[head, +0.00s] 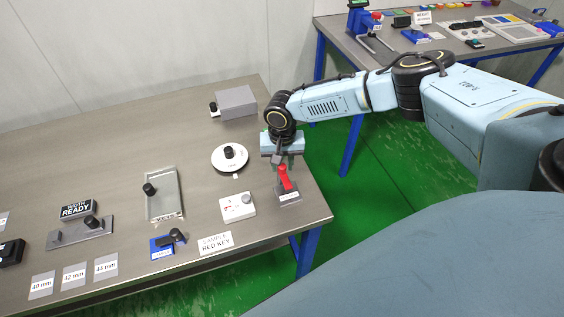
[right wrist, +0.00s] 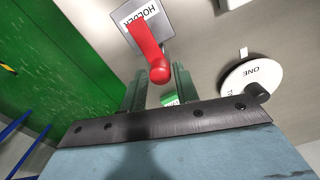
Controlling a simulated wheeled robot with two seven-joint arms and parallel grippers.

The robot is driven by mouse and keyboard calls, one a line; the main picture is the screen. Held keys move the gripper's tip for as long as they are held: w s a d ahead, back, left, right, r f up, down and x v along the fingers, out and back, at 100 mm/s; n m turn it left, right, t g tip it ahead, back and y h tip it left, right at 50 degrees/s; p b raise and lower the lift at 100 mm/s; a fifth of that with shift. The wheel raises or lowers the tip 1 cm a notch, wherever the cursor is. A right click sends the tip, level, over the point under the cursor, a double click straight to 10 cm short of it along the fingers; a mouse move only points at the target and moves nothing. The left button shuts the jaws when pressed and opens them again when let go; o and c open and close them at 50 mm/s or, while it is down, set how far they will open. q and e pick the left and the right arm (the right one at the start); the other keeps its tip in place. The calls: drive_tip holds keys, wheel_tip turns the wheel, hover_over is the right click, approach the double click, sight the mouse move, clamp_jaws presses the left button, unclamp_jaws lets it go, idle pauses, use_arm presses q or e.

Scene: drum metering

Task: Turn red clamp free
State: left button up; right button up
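The red clamp (head: 285,178) is a red lever on a grey base plate (head: 289,197) near the table's right edge. My right gripper (head: 284,160) is just behind and above the clamp in the head view. In the right wrist view its two fingers (right wrist: 160,82) are apart, with the lever's rounded end between them in the picture. I cannot tell whether they touch it. My left gripper is not in view.
A white round dial (head: 230,158) with a black knob stands left of my gripper. A grey block (head: 236,102) stands further back. Green floor lies right of the table.

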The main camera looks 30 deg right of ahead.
clamp_jaws()
drive_tip(key=n+p, duration=0.2)
drive_tip(key=p, duration=0.1)
drive_tip(key=shift+s+r+p, duration=0.1)
drive_tip(key=shift+s+p, duration=0.05)
drive_tip(key=shift+p, duration=0.2)
drive_tip(key=shift+n+p, duration=0.85)
drive_tip(key=shift+n, duration=0.15)
drive_tip(key=n, duration=0.2)
drive_tip(key=shift+n, duration=0.3)
drive_tip(key=n, duration=0.4)
drive_tip(key=shift+n, duration=0.3)
drive_tip(key=n, duration=0.3)
drive_tip(key=shift+n, duration=1.9)
